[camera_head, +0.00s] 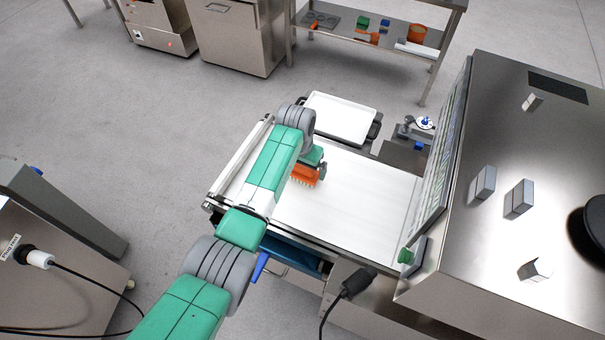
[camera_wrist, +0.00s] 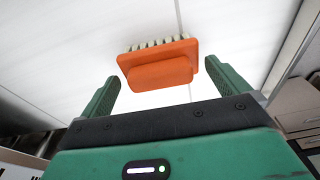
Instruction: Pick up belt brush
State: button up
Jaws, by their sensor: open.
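The belt brush (camera_wrist: 158,66) is an orange block with pale bristles. In the wrist view it lies just beyond my gripper (camera_wrist: 170,88), whose two green fingers are open with the brush ahead of and roughly between their tips. In the head view the brush (camera_head: 304,176) rests on the white belt (camera_head: 350,205), beside my gripper (camera_head: 316,165).
A white tray (camera_head: 340,117) stands behind the belt. A large steel machine housing (camera_head: 520,170) rises at the right. A steel table (camera_head: 385,38) with several small items stands at the back. The belt right of the brush is clear.

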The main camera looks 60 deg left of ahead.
notch_tip(320, 180, down, 3)
jog(key=shift+w+a+r+b, duration=0.1)
jog(key=shift+r+b, duration=0.05)
jog(key=shift+b, duration=0.15)
jog(key=shift+c, duration=0.2)
jog(key=c, duration=0.7)
jog(key=shift+r, duration=0.1)
